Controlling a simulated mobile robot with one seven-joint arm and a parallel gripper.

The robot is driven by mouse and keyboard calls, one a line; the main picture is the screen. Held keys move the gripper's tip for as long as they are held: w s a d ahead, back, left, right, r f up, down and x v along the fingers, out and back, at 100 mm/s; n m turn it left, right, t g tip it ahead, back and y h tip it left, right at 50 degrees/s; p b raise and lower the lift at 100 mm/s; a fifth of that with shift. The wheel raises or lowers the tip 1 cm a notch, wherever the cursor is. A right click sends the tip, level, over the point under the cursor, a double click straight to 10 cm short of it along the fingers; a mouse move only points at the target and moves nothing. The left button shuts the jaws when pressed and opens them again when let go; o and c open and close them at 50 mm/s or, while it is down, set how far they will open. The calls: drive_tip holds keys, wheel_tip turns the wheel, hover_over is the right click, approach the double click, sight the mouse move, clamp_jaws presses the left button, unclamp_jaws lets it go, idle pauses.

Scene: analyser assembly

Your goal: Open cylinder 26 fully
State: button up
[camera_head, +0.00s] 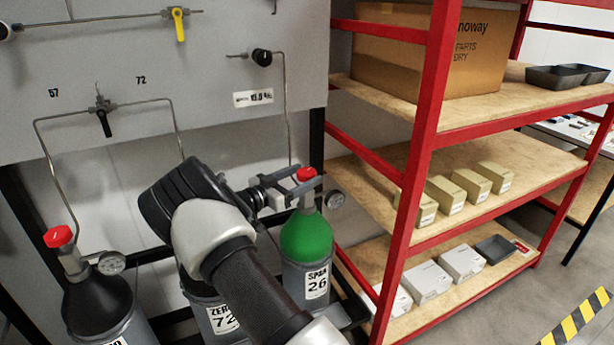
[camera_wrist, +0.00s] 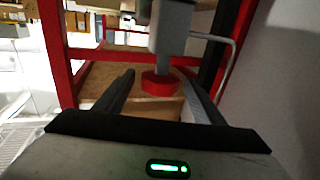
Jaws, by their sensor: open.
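Cylinder 26 (camera_head: 306,240) has a green shoulder and a grey body with a "SPAN 26" label. It stands upright left of the red shelf in the head view. Its red valve knob (camera_head: 306,174) sits on top, and a gauge (camera_head: 336,198) is beside it. My gripper (camera_head: 300,181) is open at knob height, its fingers reaching from the left to either side of the knob. In the wrist view the red knob (camera_wrist: 160,84) shows between the two open fingers of my gripper (camera_wrist: 157,79). Whether a finger touches the knob cannot be told.
Cylinder 72 (camera_head: 222,318) stands to the left, partly behind my arm. Another cylinder with a red knob (camera_head: 59,237) is at far left. The grey panel (camera_head: 220,110) with valves and pipes rises behind. The red shelf (camera_head: 412,170) stands close on the right.

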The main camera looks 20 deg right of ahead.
drive_tip(key=shift+x, duration=0.9)
drive_tip(key=shift+c, duration=0.4)
drive_tip(key=c, duration=1)
